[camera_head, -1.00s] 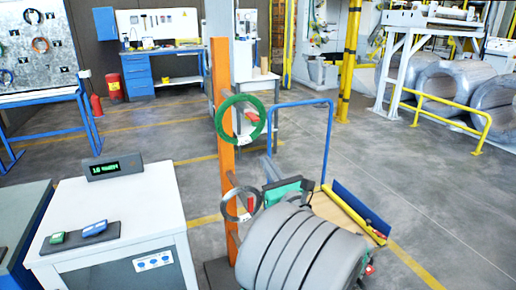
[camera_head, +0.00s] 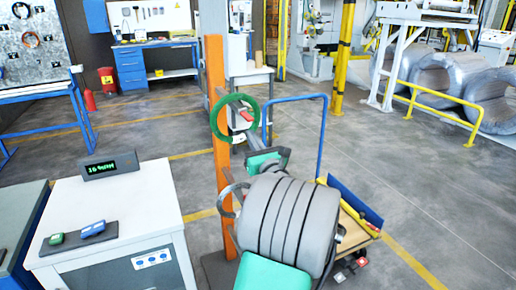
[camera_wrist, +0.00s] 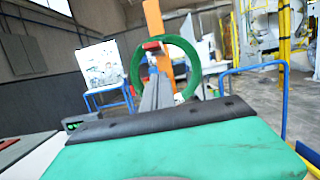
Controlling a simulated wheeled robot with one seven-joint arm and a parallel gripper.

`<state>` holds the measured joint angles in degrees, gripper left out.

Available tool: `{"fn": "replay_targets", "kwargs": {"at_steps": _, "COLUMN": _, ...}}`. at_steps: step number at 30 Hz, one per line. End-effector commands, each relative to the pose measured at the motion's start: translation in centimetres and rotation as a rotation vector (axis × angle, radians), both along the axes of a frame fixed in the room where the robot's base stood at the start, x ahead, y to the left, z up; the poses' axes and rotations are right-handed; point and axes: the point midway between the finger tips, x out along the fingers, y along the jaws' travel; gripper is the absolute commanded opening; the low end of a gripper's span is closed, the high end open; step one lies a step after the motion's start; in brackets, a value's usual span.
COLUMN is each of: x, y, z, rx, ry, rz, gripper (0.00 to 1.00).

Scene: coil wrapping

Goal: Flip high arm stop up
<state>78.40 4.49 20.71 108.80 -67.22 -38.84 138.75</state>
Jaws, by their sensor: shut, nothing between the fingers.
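The orange post (camera_head: 217,120) has an upper arm with a green coil (camera_head: 214,117) hanging on it. The high arm stop is a small red piece (camera_head: 247,113) at that arm's outer end, inside the coil's outline; it also shows in the wrist view (camera_wrist: 152,46). I cannot tell whether it is flipped up or down. My gripper (camera_head: 247,136) is shut and empty, its grey fingers just below the stop near the coil's lower right. In the wrist view my gripper (camera_wrist: 157,82) points at the coil and stop; whether it touches them is unclear.
A grey ring (camera_head: 226,201) hangs on the post's lower arm, partly behind my arm. A cart with a blue handle (camera_head: 323,135) stands to the right. A white cabinet (camera_head: 110,215) with a display stands left. Open floor lies beyond the post.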

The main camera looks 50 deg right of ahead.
Motion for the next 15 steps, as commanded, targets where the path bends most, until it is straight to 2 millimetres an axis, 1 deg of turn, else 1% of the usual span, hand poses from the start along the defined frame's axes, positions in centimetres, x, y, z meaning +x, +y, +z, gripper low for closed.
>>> {"fn": "replay_targets", "kwargs": {"at_steps": 1, "x": -0.1, "y": 0.1, "z": 1.3, "rx": -0.007, "ry": -0.002, "rz": -0.001, "gripper": 0.00}}
{"fn": "replay_targets", "kwargs": {"at_steps": 6, "x": -0.1, "y": 0.0, "z": 2.7, "rx": -0.002, "ry": -0.002, "rz": 0.000, "gripper": 0.00}}
{"fn": "replay_targets", "kwargs": {"at_steps": 15, "x": -0.1, "y": 0.0, "z": 2.8, "rx": -0.001, "ry": 0.000, "rz": -0.001, "gripper": 0.00}}
